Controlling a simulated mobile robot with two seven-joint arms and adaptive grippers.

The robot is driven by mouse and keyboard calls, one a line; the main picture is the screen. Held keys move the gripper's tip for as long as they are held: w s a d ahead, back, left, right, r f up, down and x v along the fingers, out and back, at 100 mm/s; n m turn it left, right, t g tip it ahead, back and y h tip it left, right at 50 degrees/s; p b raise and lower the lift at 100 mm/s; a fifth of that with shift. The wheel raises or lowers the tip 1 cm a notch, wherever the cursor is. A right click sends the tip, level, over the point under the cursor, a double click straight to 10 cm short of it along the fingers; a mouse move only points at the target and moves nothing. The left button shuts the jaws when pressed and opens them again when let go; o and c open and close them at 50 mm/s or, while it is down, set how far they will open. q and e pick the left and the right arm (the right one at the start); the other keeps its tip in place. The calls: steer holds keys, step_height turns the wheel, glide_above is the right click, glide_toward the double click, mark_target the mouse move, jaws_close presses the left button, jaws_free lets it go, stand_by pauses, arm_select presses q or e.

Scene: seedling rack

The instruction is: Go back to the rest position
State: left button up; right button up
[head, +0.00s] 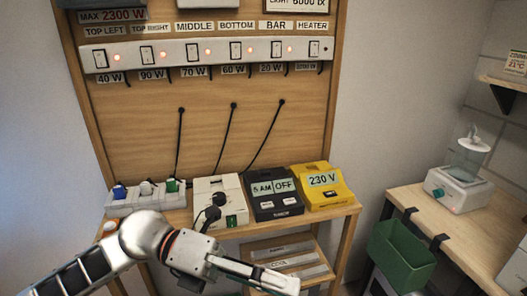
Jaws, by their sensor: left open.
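My left gripper (276,278) reaches in from the lower left on its white and black arm. It is open, with nothing seen between its fingers. It shows in front of the wooden shelf, below the white box with a black plug (213,212). I cannot tell whether the fingers touch anything behind them. My right gripper is not in view.
On the shelf stand a power strip (148,196), a black timer (272,198) and a yellow meter (322,187) reading 230 V. A switch strip (222,52) with lit red lamps hangs above. A green bin (402,256) hangs at the right bench (468,228).

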arm_select(q)
steer(key=w+a+n+t+h, duration=0.3)
steer(key=w+n+t+h, duration=0.2)
steer(key=w+n+t, duration=0.9)
steer(key=a+f+n+t+y, duration=0.8)
steer(key=f+n+y, duration=0.2)
steer(key=f+n, duration=0.55)
steer(key=s+a+f+n+g+y, duration=0.2)
steer(key=s+a+f+n, duration=0.1)
steer(key=f, duration=0.5)
steer(key=s+a+f+n+g+y, duration=0.2)
steer(key=s+f, duration=0.4)
steer(key=f, duration=0.3)
steer(key=s+a+f+n+g+y, duration=0.2)
steer(key=s+a+f+n+y, duration=0.2)
steer(key=f, duration=0.4)
steer(key=s+a+n, duration=0.1)
steer(key=a+n, duration=0.1)
steer(key=shift+a+f, duration=0.25)
steer(key=shift+a, duration=0.1)
steer(key=c, duration=0.4)
steer(key=shift+a+y, duration=0.1)
steer(key=shift+y, duration=0.2)
